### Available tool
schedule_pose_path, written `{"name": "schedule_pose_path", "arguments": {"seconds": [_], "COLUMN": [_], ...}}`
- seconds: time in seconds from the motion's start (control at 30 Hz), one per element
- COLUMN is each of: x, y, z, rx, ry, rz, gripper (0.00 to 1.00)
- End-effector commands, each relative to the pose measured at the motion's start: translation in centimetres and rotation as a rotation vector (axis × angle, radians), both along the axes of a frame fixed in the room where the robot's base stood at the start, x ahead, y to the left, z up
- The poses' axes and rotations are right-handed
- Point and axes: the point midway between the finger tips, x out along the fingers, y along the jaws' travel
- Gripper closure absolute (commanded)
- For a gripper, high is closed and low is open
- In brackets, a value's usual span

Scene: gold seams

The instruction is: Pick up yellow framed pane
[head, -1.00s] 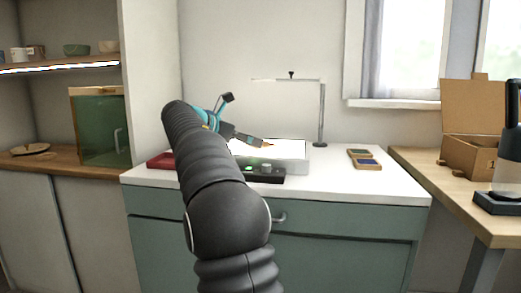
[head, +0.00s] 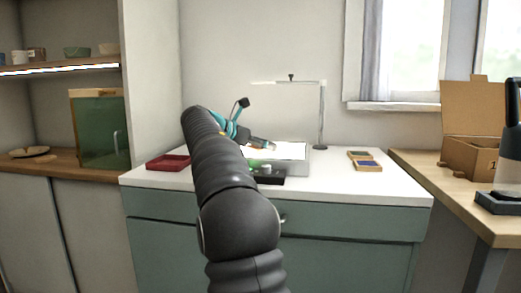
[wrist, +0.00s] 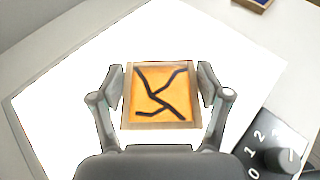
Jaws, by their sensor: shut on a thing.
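The yellow framed pane (wrist: 160,95) is a square amber pane with dark branching lines and a wooden frame. In the wrist view it sits between the two fingers of my gripper (wrist: 163,88), which is shut on its left and right sides. A bright white lit panel (wrist: 60,100) lies beneath it. In the head view my gripper (head: 262,146) is over the lit box (head: 290,162), and the pane is too small there to make out clearly. I cannot tell whether the pane touches the panel.
A black dial box with numbers (wrist: 275,150) stands at the panel's front right. A red tray (head: 168,163) is at the left. A lamp stand (head: 322,115) rises behind the lit box.

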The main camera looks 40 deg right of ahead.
Motion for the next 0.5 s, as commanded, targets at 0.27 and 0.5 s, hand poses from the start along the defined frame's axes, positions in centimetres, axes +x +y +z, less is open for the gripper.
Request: {"name": "schedule_pose_path", "arguments": {"seconds": [0.27,0.5], "x": [0.0,0.0], "y": [0.0,0.0], "z": [0.4,2.7], "rx": [0.0,0.0], "ry": [0.0,-0.001], "rz": [0.0,0.0], "gripper": [0.67,0.67]}}
